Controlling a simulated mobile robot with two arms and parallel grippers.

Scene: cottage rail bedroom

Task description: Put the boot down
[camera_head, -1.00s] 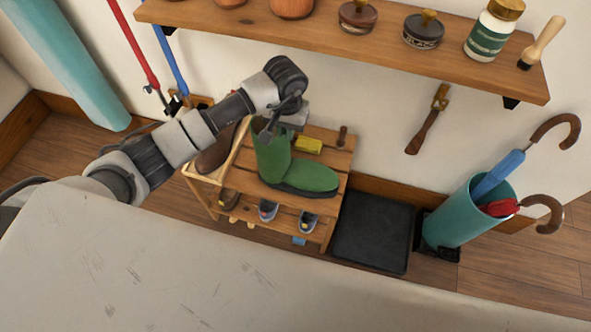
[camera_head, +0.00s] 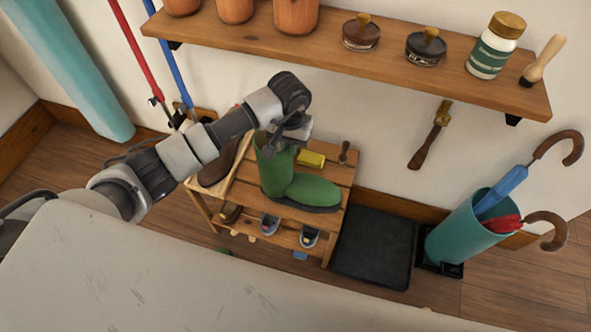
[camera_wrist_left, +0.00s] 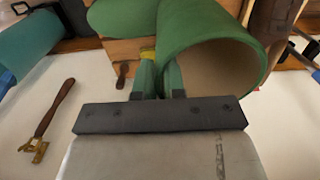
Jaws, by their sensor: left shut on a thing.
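The green boot (camera_head: 296,187) is upright at the top of the wooden rack (camera_head: 335,172), its toe pointing right. In the head view its sole appears at the slatted top; I cannot tell whether it fully rests there. My left gripper (camera_head: 283,137) is shut on the rim of the boot's shaft from above. The left wrist view shows the fingers (camera_wrist_left: 159,80) pinching the shaft wall beside the round opening of the green boot (camera_wrist_left: 215,60). My right gripper is not in view.
A brown boot (camera_head: 215,170) stands left of the green one. A yellow block (camera_head: 311,159) lies behind it. Small shoes (camera_head: 270,224) sit on the lower shelf. A black mat (camera_head: 374,245) and a teal umbrella stand (camera_head: 468,232) are to the right. A wall shelf (camera_head: 350,62) hangs above.

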